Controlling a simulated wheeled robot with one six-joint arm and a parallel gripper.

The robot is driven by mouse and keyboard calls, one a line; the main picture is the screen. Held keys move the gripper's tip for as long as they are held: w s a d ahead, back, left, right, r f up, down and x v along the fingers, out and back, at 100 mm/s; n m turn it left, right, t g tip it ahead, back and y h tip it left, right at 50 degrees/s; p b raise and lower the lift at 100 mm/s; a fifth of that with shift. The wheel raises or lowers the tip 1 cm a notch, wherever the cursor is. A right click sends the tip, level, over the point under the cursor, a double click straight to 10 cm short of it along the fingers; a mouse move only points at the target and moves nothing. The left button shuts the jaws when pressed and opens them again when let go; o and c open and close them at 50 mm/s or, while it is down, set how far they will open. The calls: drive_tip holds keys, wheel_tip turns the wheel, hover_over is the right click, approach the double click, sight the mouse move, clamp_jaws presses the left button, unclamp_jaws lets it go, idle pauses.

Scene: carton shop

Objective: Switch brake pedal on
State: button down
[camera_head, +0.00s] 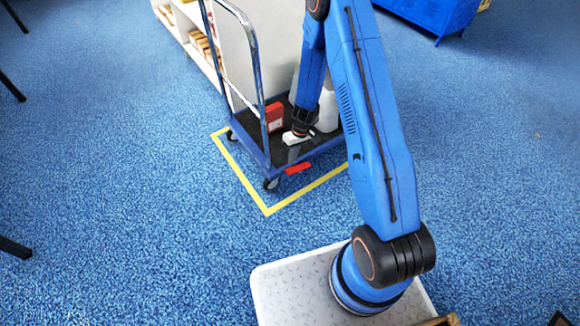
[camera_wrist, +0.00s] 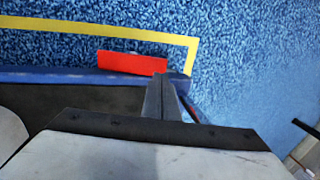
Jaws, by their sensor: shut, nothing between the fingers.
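The brake pedal is a flat red plate at the near edge of the trolley. It shows in the head view (camera_head: 298,168) and in the wrist view (camera_wrist: 128,62). My gripper (camera_head: 297,138) is over the trolley's dark deck in the head view, a little behind the pedal. In the wrist view my gripper's fingers (camera_wrist: 161,84) are together with nothing between them. Their tips overlap the lower right part of the pedal in the picture. I cannot tell whether they touch it. The trolley (camera_head: 256,150) has a blue frame and a tall handle on its left.
A red box (camera_head: 274,116) and a white container (camera_head: 327,112) stand on the deck. Yellow floor tape (camera_head: 240,175) borders the trolley. A white shelf (camera_head: 200,62) stands behind it, and a blue cabinet (camera_head: 425,14) at the upper right. The blue floor in front is clear.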

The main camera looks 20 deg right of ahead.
sight(286, 172)
drive_tip(key=shift+x, duration=2.4)
drive_tip(key=shift+s+a+f, duration=0.1)
drive_tip(key=shift+a, duration=0.05)
drive_tip(key=shift+s+a+f, duration=0.2)
drive_tip(key=shift+a+f, duration=0.3)
drive_tip(key=shift+f, duration=0.1)
drive_tip(key=shift+r, duration=0.2)
drive_tip(key=shift+r, duration=0.65)
drive_tip(key=shift+r, duration=0.1)
drive_tip(key=shift+a+r, duration=0.1)
drive_tip(key=shift+r, duration=0.2)
drive_tip(key=a+r, duration=0.3)
drive_tip(key=r, duration=0.9)
drive_tip(key=shift+s+r, duration=0.4)
drive_tip(key=shift+s, duration=0.1)
